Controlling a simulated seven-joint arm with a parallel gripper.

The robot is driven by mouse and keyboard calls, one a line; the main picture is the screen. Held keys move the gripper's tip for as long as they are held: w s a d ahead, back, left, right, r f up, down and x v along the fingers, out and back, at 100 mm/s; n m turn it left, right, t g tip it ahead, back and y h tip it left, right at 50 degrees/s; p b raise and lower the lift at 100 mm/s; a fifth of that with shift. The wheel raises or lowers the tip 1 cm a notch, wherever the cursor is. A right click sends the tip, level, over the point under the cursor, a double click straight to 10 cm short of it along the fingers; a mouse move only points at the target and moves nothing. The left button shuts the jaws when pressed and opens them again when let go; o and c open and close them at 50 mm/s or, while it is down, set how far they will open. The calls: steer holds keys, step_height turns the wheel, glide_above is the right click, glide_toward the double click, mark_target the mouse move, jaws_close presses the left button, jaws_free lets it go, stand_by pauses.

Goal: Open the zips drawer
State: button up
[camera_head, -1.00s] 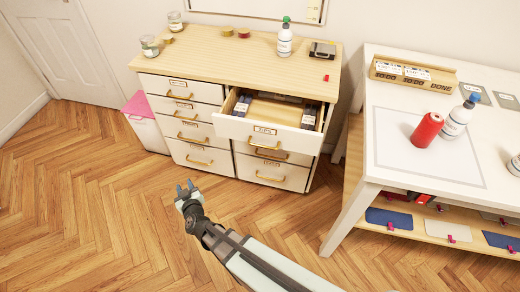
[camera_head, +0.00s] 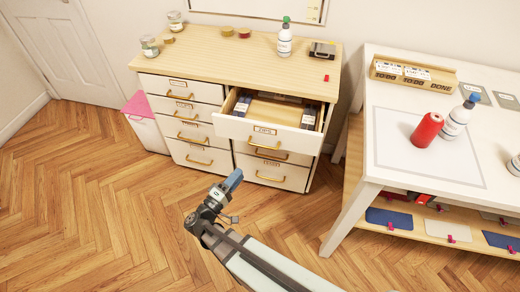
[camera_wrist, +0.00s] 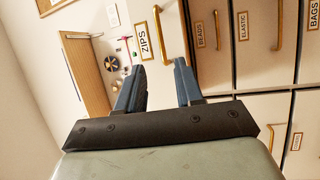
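The zips drawer (camera_head: 235,128) is the top right drawer of the cabinet and stands pulled out, showing dark packs along its sides and a bare wooden bottom. Its brass handle (camera_head: 264,147) is on the white front below the label. In the wrist view the ZIPS label (camera_wrist: 145,40) and the upright-looking brass handle (camera_wrist: 161,36) lie ahead of my fingers. My gripper (camera_head: 235,177) is in front of and below the drawer in the head view, apart from the handle. In the wrist view its two blue fingers (camera_wrist: 159,82) are spread with nothing between them.
Other closed drawers (camera_head: 188,129) fill the cabinet's left side and lower right. A bottle (camera_head: 284,40) and jars stand on the cabinet top (camera_head: 225,62). A white table (camera_head: 385,100) stands at right. The wood floor (camera_head: 110,220) at left is clear.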

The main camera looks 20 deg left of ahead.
steer(key=x, duration=1.3)
steer(key=shift+w, duration=0.4)
steer(key=shift+d, duration=0.1)
steer(key=shift+c, duration=0.2)
jaws_close()
stand_by(0.8)
